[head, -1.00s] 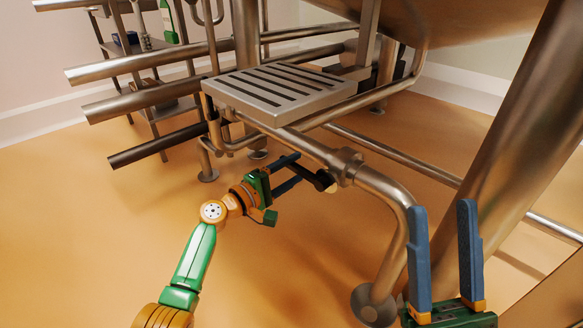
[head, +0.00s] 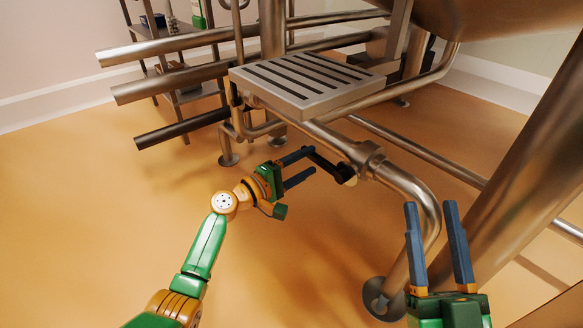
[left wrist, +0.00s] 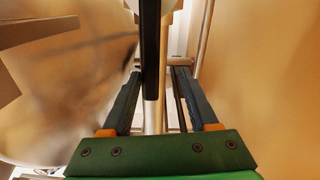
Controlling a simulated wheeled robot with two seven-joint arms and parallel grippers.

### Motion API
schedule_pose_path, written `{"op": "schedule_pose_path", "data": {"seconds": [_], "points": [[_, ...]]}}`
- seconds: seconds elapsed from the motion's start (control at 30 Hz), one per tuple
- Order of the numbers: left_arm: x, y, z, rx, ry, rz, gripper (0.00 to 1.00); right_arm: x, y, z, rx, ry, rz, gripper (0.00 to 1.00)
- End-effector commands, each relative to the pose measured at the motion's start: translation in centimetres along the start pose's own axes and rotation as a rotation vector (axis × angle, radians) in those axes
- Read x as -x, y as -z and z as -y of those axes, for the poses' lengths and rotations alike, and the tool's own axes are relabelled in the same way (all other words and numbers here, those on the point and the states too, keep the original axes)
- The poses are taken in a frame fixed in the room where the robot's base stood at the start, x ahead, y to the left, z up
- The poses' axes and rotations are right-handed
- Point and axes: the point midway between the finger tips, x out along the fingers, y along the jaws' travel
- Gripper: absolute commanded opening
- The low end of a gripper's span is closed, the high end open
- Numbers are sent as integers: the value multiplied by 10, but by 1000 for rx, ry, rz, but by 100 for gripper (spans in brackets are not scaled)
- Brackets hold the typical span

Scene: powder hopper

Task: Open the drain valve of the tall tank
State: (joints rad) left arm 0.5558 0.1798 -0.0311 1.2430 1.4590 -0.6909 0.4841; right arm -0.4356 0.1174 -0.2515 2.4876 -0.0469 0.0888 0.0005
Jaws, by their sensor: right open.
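The drain valve's dark lever (head: 328,165) sticks out from the pipe below the tall tank (head: 500,18), with a pale round piece at its lower right end. My left gripper (head: 314,158) is open at the lever's free end, its upper fingertip overlapping that end in the head view. In the left wrist view the dark lever (left wrist: 150,50) runs down the picture between the two open fingers, nearer the left one. I cannot tell if a finger touches it. My right gripper (head: 431,205) is open and empty at the lower right.
A slotted metal platform (head: 305,82) sits above and behind the left gripper. A bent pipe (head: 415,190) runs down to a floor foot right of the lever. A thick tank leg (head: 515,170) stands at the right. Pipe ends jut out at upper left. The left floor is clear.

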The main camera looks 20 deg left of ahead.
Motion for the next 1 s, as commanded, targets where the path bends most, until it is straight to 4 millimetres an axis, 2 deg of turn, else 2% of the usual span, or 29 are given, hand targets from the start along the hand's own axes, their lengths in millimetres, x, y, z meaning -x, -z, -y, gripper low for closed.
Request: {"op": "schedule_pose_path", "data": {"seconds": [0.17, 0.3, 0.5, 0.63, 1.0], "points": [[16, 0, -1, 0, 2, -2, 57, 3, -38, -4, 1, -11, 209, 50], [29, 0, 0, -1, 3, -1, 57, 13, -68, -8, 1, -20, 376, 50], [45, 0, 0, -1, 2, -1, 57, 30, -97, -11, -3, -29, 548, 50], [49, 0, 0, -1, 1, 0, 57, 34, -104, -12, -4, -31, 588, 50], [49, 0, 0, -1, 1, 0, 57, 35, -104, -12, -3, -31, 589, 50]]}}
